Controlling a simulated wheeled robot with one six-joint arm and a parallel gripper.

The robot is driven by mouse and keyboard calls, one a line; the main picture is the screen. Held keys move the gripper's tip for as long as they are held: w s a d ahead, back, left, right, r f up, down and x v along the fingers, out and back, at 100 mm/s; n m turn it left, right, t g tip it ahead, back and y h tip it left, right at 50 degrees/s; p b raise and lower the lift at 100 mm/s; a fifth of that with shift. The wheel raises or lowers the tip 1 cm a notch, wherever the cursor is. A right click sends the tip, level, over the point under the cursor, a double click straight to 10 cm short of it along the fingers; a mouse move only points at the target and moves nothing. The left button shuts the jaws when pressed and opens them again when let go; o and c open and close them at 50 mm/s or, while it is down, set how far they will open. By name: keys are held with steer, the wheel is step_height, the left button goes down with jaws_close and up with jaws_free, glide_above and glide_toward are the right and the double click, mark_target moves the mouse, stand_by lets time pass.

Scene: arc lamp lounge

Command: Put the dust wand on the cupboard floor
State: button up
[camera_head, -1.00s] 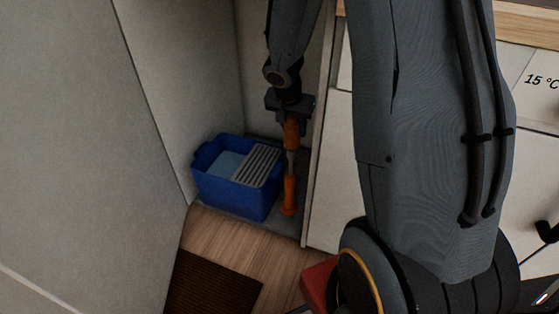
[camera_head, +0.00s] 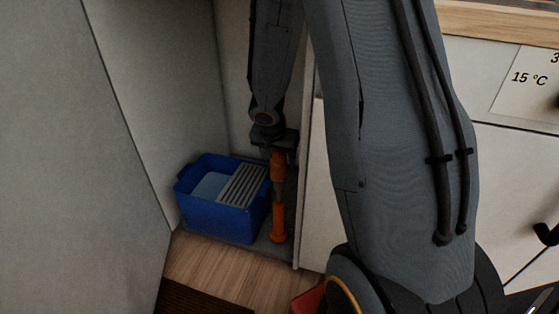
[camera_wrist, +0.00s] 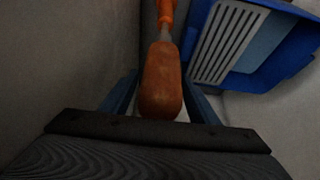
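The dust wand (camera_head: 278,206) is an orange, upright stick with a grey middle section, inside the cupboard to the right of a blue bucket. My gripper (camera_head: 276,150) is above it and shut on its top handle. In the wrist view the orange handle (camera_wrist: 160,85) lies between the two fingers, which meet its sides near their tips. The wand's lower end is at or very close to the grey cupboard floor (camera_head: 262,251); I cannot tell whether it bears on it.
The blue bucket (camera_head: 215,217) with a grey grille stands close to the wand's left; it also shows in the wrist view (camera_wrist: 270,75). Cupboard walls are close on both sides. A dark brown mat (camera_head: 200,300) lies on the wooden floor (camera_head: 215,262) in front.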

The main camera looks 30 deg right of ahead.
steer(key=p+v, duration=0.5)
steer(key=v, duration=0.7)
steer(key=s+a+r+n+y, duration=0.1)
steer(key=s+a+r+n, duration=0.25)
steer(key=s+a, duration=0.45)
steer(key=s+a+r+n+y, duration=0.1)
steer(key=s+a+r+n, duration=0.25)
steer(key=a, duration=0.85)
steer(key=s+a+r+n+g+y, duration=0.1)
steer(key=s+a+n, duration=0.3)
steer(key=s, duration=0.4)
steer(key=s+a+r+n+g+y, duration=0.1)
steer(key=s+a+n+g, duration=0.1)
steer(key=s+a+n, duration=0.2)
steer(key=s+a, duration=0.3)
steer(key=s, duration=0.1)
steer(key=shift+s+y, duration=0.3)
steer(key=shift+a, duration=0.1)
